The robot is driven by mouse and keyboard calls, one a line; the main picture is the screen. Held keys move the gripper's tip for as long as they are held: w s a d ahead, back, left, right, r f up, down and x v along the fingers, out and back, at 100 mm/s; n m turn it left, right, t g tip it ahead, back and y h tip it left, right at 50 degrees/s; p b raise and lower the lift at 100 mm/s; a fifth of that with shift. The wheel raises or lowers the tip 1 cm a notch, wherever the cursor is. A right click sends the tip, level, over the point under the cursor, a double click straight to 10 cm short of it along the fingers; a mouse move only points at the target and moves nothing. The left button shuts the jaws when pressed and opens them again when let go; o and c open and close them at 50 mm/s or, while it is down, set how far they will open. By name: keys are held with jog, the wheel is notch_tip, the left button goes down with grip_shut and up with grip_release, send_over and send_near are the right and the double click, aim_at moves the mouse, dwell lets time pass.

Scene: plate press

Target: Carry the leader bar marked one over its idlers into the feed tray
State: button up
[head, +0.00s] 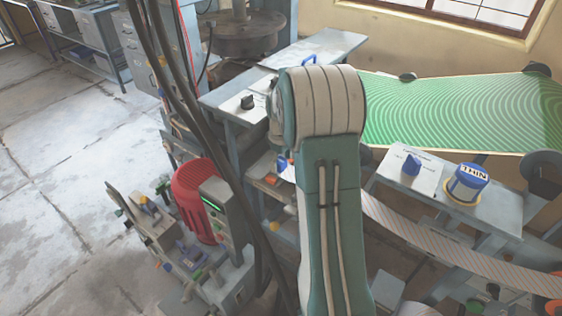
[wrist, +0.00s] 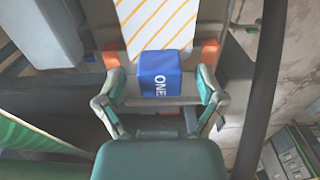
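The blue block marked ONE (wrist: 160,76) shows in the wrist view, on a grey bar (wrist: 188,99) with a white, orange-striped web (wrist: 155,22) running from it. My gripper (wrist: 160,88) has its fingers spread on both sides of the block, with a gap on each side. I cannot tell whether the fingers touch the bar's ends. In the head view my own arm hides the gripper and the block. The striped web (head: 430,240) comes out from behind the arm toward the lower right. I cannot tell which part is the feed tray.
A green patterned sheet (head: 450,108) spans the back right between rollers. A pedestal holds a blue-topped knob marked THIN (head: 467,183) and a blue switch (head: 412,164). A red motor (head: 199,198) stands at the left. Pale benches (head: 325,50) lie behind my arm. Open floor (head: 60,180) is far left.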

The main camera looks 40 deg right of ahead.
aim_at(280, 161)
notch_tip(280, 161, up, 12)
dwell(0.7)
dwell(0.4)
jog(key=s+a+r+m+t, duration=0.1)
jog(key=s+a+r, duration=0.3)
jog(key=a, duration=0.3)
jog(key=s+a+r+m+t, duration=0.1)
jog(key=s+a+r+t, duration=0.1)
jog(key=s+a+r, duration=0.4)
jog(key=s+a+f+m+t, duration=0.1)
jog(key=s+a+f+t, duration=0.1)
jog(key=s+a, duration=0.8)
jog(key=s+f, duration=0.1)
jog(key=s, duration=0.2)
jog(key=shift+s+a+f+m+t, duration=0.3)
jog(key=shift+a+m, duration=0.05)
jog(key=shift+m, duration=0.05)
